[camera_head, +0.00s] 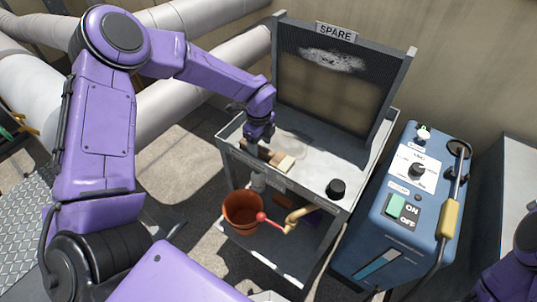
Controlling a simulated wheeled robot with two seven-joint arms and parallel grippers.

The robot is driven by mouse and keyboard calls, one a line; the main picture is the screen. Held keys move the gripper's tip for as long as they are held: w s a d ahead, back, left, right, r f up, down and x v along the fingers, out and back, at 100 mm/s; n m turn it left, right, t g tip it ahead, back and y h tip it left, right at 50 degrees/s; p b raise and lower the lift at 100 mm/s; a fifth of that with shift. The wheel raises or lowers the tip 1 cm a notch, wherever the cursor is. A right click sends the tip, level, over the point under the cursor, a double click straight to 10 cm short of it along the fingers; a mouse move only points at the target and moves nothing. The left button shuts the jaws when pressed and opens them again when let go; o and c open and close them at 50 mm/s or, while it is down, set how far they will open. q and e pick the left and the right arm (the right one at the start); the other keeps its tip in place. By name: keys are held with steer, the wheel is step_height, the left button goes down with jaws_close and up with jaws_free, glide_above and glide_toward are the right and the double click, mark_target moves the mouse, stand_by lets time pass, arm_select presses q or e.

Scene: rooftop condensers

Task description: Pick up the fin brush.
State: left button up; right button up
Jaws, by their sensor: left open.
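The fin brush (274,157) appears to be the small brown piece with a pale cream end lying on the top shelf of the grey stand (311,172). My left gripper (252,147) points down at the brush's left end. It is open, and its fingers partly hide that end. I cannot tell whether the fingers touch the brush. Part of my right arm shows at the lower right edge, but its gripper is out of view.
A panel marked SPARE (328,76) rises behind the shelf. A black knob-like item (336,189) sits front right. Below are an orange bucket (242,210) and a red-tipped tool (272,222). A blue machine (407,205) stands to the right.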

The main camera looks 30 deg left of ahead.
mark_target(260, 148)
arm_select(q)
step_height(260, 148, down, 2)
steer(key=shift+f, duration=0.1)
steer(key=c, duration=1.1)
steer(key=shift+o, duration=0.2)
step_height(260, 148, up, 10)
